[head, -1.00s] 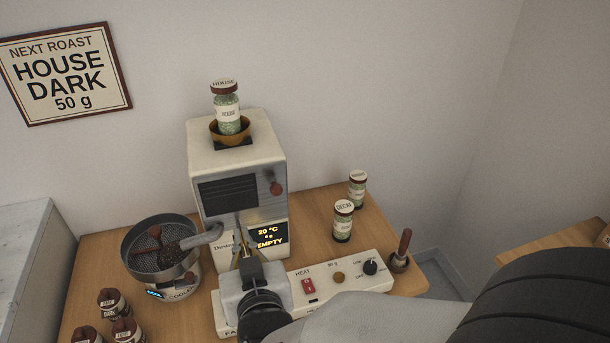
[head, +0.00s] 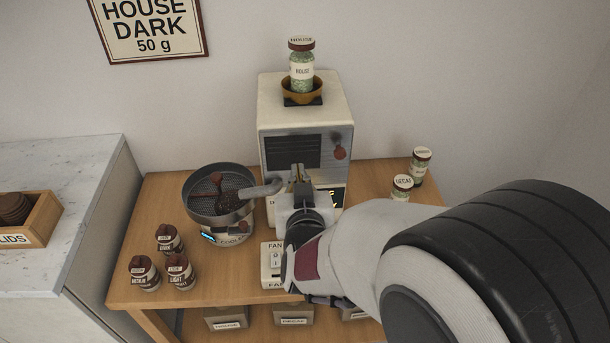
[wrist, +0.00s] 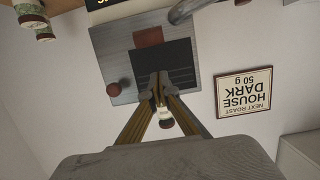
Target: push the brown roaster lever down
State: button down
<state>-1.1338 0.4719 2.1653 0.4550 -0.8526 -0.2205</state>
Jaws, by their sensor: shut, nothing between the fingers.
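The cream roaster (head: 303,105) stands at the back of the wooden cart with a steel front and dark vent. A reddish-brown knob (head: 339,152), apparently the roaster lever's, sits on that front, right of the vent. It shows in the inverted wrist view at left (wrist: 115,90). My gripper (head: 297,172) is shut and empty. Its tips lie in front of the lower vent area, left of the knob and apart from it. In the wrist view, the tips (wrist: 159,82) overlap the vent. A brown rectangular patch (wrist: 148,36) shows beside the vent there. My gripper hides part of the display.
A cooler pan (head: 218,190) stands left of the roaster, under its chute (head: 262,189). A glass jar (head: 301,68) rests in a bowl on top. Small dark jars (head: 168,240) are at front left. Green jars (head: 420,165) stand at right. My arm covers the right front.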

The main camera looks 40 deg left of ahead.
jog(key=shift+w+a+f, duration=0.25)
jog(key=shift+w+a, duration=0.1)
jog(key=shift+w, duration=0.05)
jog(key=shift+s+d+f, duration=0.25)
jog(key=shift+s+f, duration=0.05)
jog(key=shift+f, duration=0.25)
jog(key=shift+s+d+f, duration=0.25)
jog(key=shift+d+f, duration=0.05)
jog(key=shift+f, duration=0.2)
jog(key=shift+s+d+f, duration=0.25)
jog(key=shift+s+f, duration=0.05)
jog(key=shift+f, duration=0.25)
